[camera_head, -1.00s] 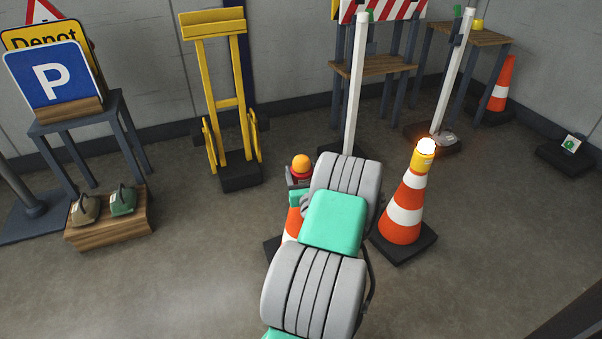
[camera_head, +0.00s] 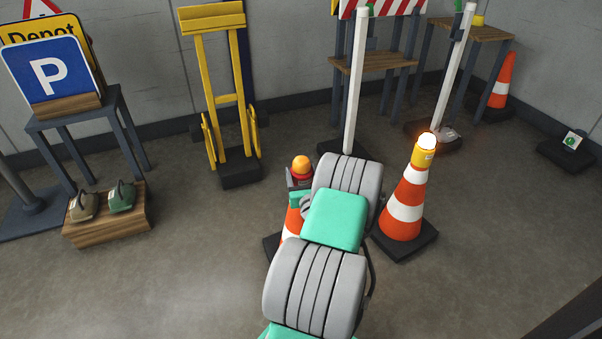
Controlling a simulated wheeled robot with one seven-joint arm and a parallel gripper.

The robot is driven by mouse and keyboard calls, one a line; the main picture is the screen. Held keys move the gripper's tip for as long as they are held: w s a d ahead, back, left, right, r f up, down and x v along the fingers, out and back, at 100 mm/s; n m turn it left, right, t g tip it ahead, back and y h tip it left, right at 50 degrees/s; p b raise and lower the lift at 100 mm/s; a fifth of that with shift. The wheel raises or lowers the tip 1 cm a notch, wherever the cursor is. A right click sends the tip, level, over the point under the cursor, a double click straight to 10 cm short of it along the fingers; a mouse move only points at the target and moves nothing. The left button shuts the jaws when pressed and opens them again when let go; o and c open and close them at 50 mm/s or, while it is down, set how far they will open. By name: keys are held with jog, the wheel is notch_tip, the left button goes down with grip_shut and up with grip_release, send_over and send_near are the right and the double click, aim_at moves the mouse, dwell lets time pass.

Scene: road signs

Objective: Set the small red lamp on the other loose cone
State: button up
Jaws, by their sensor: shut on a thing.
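A small lamp with an orange dome and red base (camera_head: 301,165) shows just beyond my arm, above an orange-and-white cone (camera_head: 291,226). My gripper (camera_head: 299,180) is shut on the lamp, with its fingers mostly hidden. The arm covers much of this cone, and I cannot tell whether the lamp touches its top. To the right, another striped cone (camera_head: 404,208) on a black base carries a lit lamp with a yellow body (camera_head: 425,152).
A white post (camera_head: 356,85) stands behind my arm. A third cone (camera_head: 501,82) is by the back wall. A yellow hand truck (camera_head: 228,100) stands back left. A wooden block (camera_head: 107,224) holds two weights. The floor at front left is clear.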

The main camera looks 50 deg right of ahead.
jog(key=o, duration=1.8)
jog(key=shift+f, duration=0.1)
jog(key=p+v, duration=0.1)
jog(key=v, duration=0.7)
jog(key=shift+w, duration=0.1)
